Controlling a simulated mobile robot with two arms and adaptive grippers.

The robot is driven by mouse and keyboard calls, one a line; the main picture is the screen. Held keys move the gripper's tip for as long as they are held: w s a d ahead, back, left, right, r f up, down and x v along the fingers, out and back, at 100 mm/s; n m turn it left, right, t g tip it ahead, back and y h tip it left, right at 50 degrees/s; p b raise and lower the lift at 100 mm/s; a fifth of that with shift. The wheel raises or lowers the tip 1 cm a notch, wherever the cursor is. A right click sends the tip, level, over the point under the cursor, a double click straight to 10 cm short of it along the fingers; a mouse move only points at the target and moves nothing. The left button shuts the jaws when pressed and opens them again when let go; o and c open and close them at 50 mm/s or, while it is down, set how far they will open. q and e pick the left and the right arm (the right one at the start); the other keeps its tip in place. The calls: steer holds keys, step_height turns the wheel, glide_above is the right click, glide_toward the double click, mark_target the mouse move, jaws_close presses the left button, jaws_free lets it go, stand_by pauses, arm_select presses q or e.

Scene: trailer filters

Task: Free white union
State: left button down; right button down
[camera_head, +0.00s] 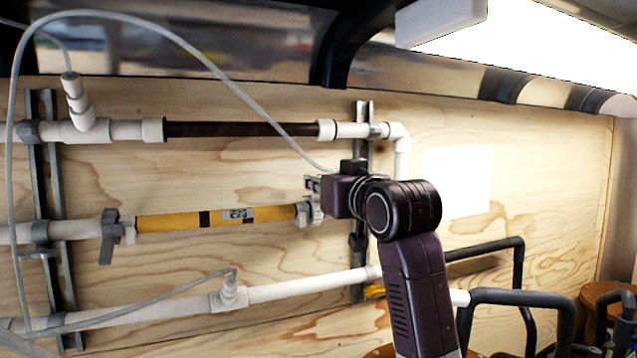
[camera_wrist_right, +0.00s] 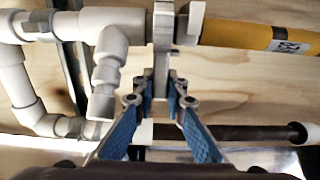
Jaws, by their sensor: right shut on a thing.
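The white union (camera_head: 308,210) is at the right end of the yellow filter tube (camera_head: 220,217) on the middle pipe. In the right wrist view the union (camera_wrist_right: 164,22) is a pale ring beside the yellow tube (camera_wrist_right: 255,28). My right gripper (camera_head: 314,188) reaches it from the right and partly hides it in the head view. The tube still lies in line with the pipe. My left gripper is in neither view.
A dark filter tube (camera_head: 240,129) runs along the upper pipe. A valve with a grey handle (camera_head: 110,238) is at the yellow tube's left end. A thin grey hose (camera_head: 200,62) arcs over the pipes. Black pipes (camera_head: 520,297) stand at the lower right.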

steer(key=shift+s+f+b, duration=0.1)
steer(key=shift+f+b, duration=0.1)
steer(key=shift+b, duration=0.35)
steer(key=shift+s+d+f+t+y+b, duration=0.15)
steer(key=shift+s+f+t+y+b, duration=0.25)
steer(key=shift+t+b, duration=1.25)
steer(key=shift+s+d+f+t+y+b, duration=0.1)
steer(key=shift+s+f+t+y+b, duration=0.35)
steer(key=shift+b, duration=2.3)
steer(key=shift+s+d+f+t+y+b, duration=0.2)
steer(key=shift+s+f+t+b, duration=0.25)
steer(key=shift+t+b, duration=1.25)
steer(key=shift+r+g+b, duration=0.1)
steer(key=shift+g+b, duration=0.4)
steer(key=c, duration=2.3)
jaws_free()
steer(key=shift+o, duration=0.5)
steer(key=shift+s, duration=0.1)
